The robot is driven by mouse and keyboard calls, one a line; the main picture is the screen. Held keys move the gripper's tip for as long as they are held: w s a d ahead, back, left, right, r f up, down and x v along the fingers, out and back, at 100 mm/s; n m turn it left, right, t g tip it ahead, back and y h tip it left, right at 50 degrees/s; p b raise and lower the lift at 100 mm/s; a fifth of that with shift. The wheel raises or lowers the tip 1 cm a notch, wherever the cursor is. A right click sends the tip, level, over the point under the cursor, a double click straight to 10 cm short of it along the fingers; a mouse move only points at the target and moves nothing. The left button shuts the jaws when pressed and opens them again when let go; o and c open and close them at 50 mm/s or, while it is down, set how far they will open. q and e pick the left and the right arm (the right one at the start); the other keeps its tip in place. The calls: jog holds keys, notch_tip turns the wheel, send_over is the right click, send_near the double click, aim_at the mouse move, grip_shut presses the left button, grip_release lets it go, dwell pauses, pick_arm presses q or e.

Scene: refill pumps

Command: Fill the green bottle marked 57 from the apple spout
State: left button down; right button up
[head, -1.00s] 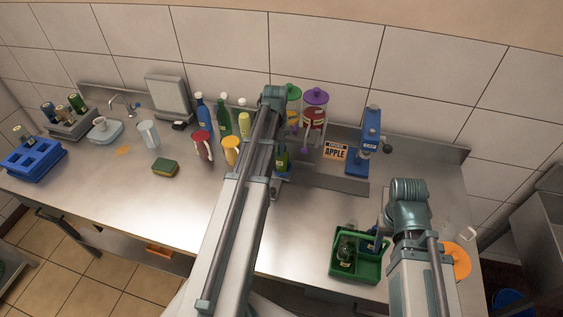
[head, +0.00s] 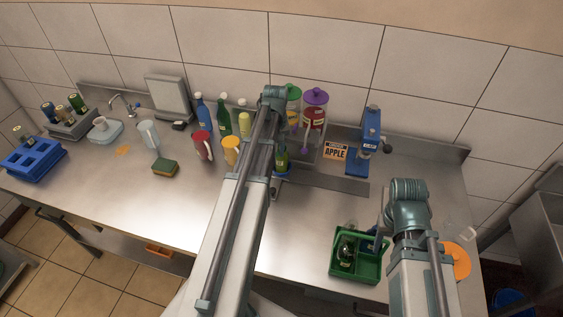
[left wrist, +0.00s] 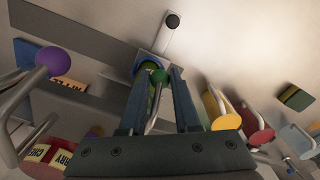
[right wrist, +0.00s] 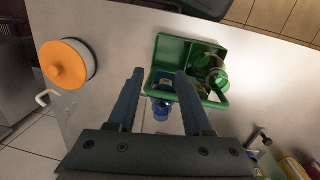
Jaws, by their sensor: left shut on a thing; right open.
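A green bottle (head: 282,160) stands low under the green-lidded dispenser (head: 293,94), partly hidden by my left arm; no number is readable on it. My left gripper (left wrist: 158,72) is shut on this bottle (left wrist: 147,70), with its fingers on either side. A green lever knob (left wrist: 159,76) shows in front of it. My right gripper (right wrist: 160,88) is open at the green crate.
The green two-part crate (head: 376,271) holds a dark green bottle (right wrist: 212,72) and a blue-capped bottle (right wrist: 162,104). An orange lid (right wrist: 66,65) is beside it. A blue device (head: 371,130) stands at the back right.

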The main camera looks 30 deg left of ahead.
pick_arm(q)
jog(key=shift+w+a+r, duration=0.1)
jog(key=shift+r, duration=0.05)
notch_tip(320, 180, up, 4)
jog(key=p, duration=0.4)
jog(key=shift+r+p, duration=0.2)
jog(key=shift+p, duration=0.15)
jog(key=c, duration=1)
grip_release()
jog(key=shift+f, duration=0.25)
jog(key=o, duration=0.5)
jog(key=shift+f+b, duration=0.1)
jog(key=shift+b, duration=0.2)
jog(key=shift+c, duration=0.2)
jog(key=s+d+r+p, duration=0.1)
jog(key=s+r+p, duration=0.4)
jog(key=r+p, duration=0.2)
jog(key=shift+d, duration=0.15)
